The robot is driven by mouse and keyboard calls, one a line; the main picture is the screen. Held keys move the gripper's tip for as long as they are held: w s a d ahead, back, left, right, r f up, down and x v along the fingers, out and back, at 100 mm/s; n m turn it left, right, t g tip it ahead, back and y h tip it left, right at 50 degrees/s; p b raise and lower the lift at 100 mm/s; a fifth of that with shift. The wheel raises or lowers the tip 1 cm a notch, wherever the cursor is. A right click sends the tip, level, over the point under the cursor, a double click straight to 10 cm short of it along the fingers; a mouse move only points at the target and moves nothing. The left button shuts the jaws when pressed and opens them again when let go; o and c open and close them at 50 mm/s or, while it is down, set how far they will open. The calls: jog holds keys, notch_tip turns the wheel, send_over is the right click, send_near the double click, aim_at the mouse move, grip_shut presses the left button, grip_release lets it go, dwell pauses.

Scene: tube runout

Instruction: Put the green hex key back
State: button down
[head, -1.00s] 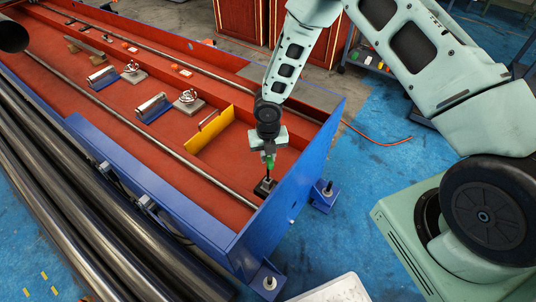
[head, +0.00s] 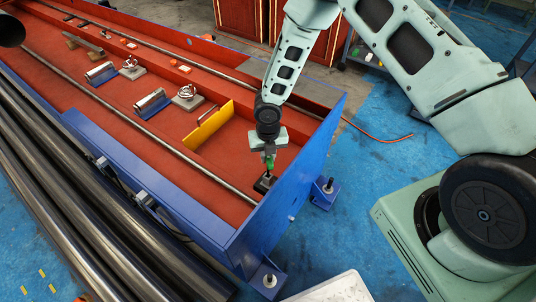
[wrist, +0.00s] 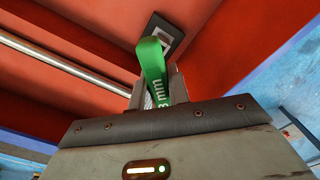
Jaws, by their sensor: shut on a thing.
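The green hex key (head: 270,163) hangs below my gripper (head: 268,154), its dark shank pointing down. My gripper is shut on its green handle, which also shows in the wrist view (wrist: 152,66) between the two fingers. A small dark block (head: 264,185) sits on the red floor of the blue-walled bed, near its right end wall. The shank reaches down to this block in the head view. I cannot tell how far the tip is in it. In the wrist view the block (wrist: 155,27) shows a pale square on top, partly hidden behind the handle.
The blue end wall (head: 292,170) stands close to the right of my gripper. A yellow plate (head: 207,126) stands upright to the left, with grey blocks and metal rollers beyond. A long rod (head: 190,162) runs along the near side. Dark pipes (head: 75,205) lie in front.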

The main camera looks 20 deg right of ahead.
jog(key=shift+f+b, duration=0.95)
jog(key=shift+f, duration=0.55)
jog(key=shift+c, duration=2.2)
grip_release()
jog(key=shift+r, duration=0.1)
jog(key=shift+r+p, duration=4.45)
jog(key=shift+r, duration=0.5)
notch_tip(320, 180, up, 17)
jog(key=s+a+r+m, duration=0.3)
jog(key=s+r+m, duration=0.5)
jog(key=s+m, duration=0.5)
jog(key=s+a+r+m, duration=0.3)
jog(key=s+r+m, duration=0.5)
jog(key=s+m, duration=0.5)
jog(key=shift+s+a+r+y, duration=0.15)
jog(key=shift+s+r+y, duration=0.15)
jog(key=shift+s, duration=0.3)
